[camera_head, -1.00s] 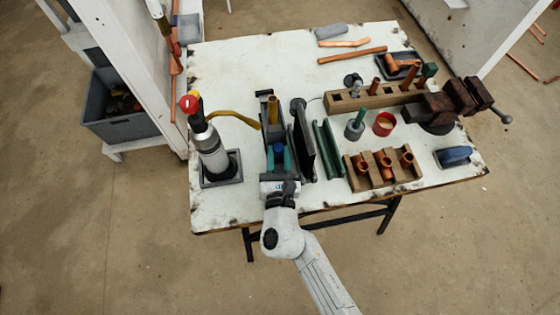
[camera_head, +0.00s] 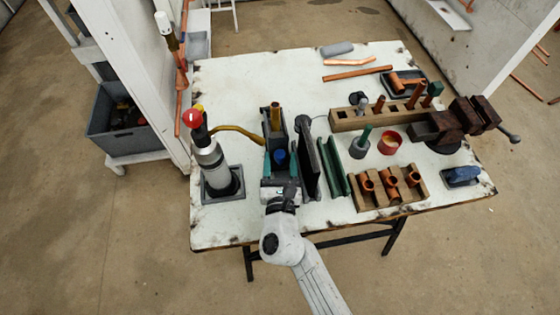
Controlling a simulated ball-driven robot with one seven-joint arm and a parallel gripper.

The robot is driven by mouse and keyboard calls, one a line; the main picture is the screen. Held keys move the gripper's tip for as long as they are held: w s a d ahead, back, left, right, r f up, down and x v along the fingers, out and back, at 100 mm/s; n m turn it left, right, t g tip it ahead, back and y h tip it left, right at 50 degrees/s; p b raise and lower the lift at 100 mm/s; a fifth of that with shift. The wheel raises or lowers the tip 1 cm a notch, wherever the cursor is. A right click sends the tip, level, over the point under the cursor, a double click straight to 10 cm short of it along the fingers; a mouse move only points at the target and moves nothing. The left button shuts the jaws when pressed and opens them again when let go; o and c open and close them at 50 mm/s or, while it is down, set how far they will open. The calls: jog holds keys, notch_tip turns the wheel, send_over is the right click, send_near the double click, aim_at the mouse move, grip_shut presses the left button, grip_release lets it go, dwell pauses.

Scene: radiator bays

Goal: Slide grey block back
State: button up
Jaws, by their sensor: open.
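My gripper (camera_head: 280,164) is over the front part of a narrow dark tray (camera_head: 266,128) near the table's front edge. Its teal fingers stand apart, with a blue round part (camera_head: 280,157) showing between them. I cannot tell whether the fingers touch anything. A brass-coloured upright piece (camera_head: 275,116) stands toward the back of the tray. A grey rounded block (camera_head: 337,49) lies at the table's back edge, far from my gripper. No other grey block is clear inside the tray; my gripper and wrist hide its front end.
A dark upright plate (camera_head: 306,158) and green channel (camera_head: 334,166) stand close right of my gripper. A tall red-topped torch (camera_head: 208,155) is at left. Wooden racks (camera_head: 388,190), a red cup (camera_head: 390,143) and a vise (camera_head: 455,125) fill the right.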

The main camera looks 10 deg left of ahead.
jog(key=shift+s, duration=0.1)
jog(key=s, duration=0.3)
jog(key=s+d, duration=0.1)
jog(key=s, duration=0.3)
jog(key=s+b, duration=0.1)
jog(key=s, duration=0.2)
jog(key=shift+s+d, duration=0.15)
jog(key=shift+s, duration=0.1)
